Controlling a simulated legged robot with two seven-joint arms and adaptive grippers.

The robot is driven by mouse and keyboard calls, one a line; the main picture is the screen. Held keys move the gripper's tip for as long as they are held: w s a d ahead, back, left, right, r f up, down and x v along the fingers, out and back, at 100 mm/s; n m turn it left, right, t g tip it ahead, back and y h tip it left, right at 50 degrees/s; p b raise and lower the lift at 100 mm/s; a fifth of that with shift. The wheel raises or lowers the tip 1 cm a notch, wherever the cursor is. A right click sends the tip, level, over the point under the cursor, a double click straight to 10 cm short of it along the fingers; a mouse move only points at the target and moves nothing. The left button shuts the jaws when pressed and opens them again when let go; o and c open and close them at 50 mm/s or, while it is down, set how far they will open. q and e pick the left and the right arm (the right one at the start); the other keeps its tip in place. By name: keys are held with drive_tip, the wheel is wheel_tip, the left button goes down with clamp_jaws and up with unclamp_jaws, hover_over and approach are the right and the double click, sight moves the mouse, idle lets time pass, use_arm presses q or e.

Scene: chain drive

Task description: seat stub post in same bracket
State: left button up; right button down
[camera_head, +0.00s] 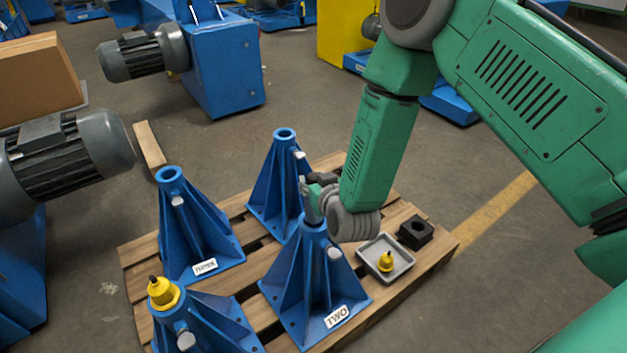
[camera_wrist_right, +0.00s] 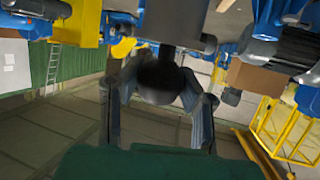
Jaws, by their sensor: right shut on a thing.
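My right gripper (camera_head: 311,192) is at the top of the blue bracket labelled TWO (camera_head: 313,275), its fingers over the bracket's round upper opening. In the wrist view the right gripper (camera_wrist_right: 155,100) is shut on a dark, round-ended post (camera_wrist_right: 160,75), which I take as the stub post. In the head view the fingers and wrist mostly hide the post. I cannot tell how deep it sits in the bracket. My left gripper is not in view.
Blue brackets stand at left (camera_head: 190,235) and back (camera_head: 278,185) with open tops. The front-left bracket (camera_head: 215,325) holds a yellow piece (camera_head: 163,292). A grey tray (camera_head: 402,268) with a yellow piece (camera_head: 386,262) and a black block (camera_head: 416,232) sit on the pallet (camera_head: 135,255).

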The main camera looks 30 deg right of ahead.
drive_tip(key=shift+w+f+b, duration=0.1)
drive_tip(key=shift+f+b, duration=2.95)
drive_tip(key=shift+f, duration=1.7)
drive_tip(key=c, duration=1.1)
unclamp_jaws()
drive_tip(key=shift+o, duration=0.2)
drive_tip(key=shift+s+f, duration=0.15)
drive_tip(key=shift+s, duration=0.05)
drive_tip(key=v, duration=1.1)
drive_tip(key=shift+s, duration=0.35)
drive_tip(key=shift+s, duration=0.1)
